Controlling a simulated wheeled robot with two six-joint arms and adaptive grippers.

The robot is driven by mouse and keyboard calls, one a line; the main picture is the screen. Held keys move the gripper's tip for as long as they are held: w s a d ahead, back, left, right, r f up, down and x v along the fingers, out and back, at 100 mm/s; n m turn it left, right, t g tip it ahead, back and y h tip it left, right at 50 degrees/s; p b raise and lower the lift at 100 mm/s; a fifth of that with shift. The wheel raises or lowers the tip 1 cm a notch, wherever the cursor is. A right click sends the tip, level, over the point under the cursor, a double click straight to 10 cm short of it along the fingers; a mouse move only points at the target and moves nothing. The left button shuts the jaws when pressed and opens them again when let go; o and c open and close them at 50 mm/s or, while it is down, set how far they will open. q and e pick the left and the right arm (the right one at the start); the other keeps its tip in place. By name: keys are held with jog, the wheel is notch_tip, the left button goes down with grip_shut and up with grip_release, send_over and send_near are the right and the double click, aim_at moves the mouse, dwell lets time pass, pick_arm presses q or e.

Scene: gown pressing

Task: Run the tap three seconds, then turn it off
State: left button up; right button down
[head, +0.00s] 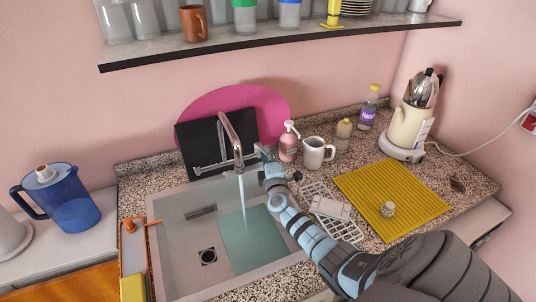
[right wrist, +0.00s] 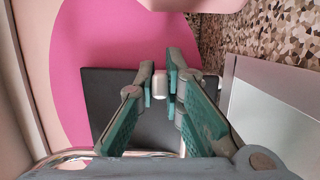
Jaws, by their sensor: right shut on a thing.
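The chrome tap (head: 230,130) stands at the back of the sink (head: 172,215), its curved spout over the basin. A stream of water (head: 242,195) falls from the spout, so the tap is running. My right gripper (head: 263,154) is at the right end of the tap's crossbar, shut on the tap handle. In the right wrist view the pale metal handle (right wrist: 159,86) shows between the teal fingers of my right gripper (right wrist: 161,78). In the head view the fingers mostly hide the handle. My left gripper is not in view.
A pink soap bottle (head: 288,147) and a white mug (head: 314,155) stand close right of my gripper. A black board (head: 192,140) and a magenta disc (head: 262,98) lean behind the tap. A blue jug (head: 68,205) stands at left, a yellow mat (head: 385,190) lies at right.

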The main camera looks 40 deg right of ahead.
jog(key=shift+a, duration=0.1)
jog(key=shift+w+a+m+g+h+b, duration=0.1)
jog(key=shift+a+m+g+h+b, duration=0.3)
jog(key=shift+m+g+h+b, duration=0.6)
jog(key=c, duration=1.7)
grip_release()
jog(key=shift+p, duration=0.3)
jog(key=v, duration=1.2)
jog(key=shift+f, duration=0.2)
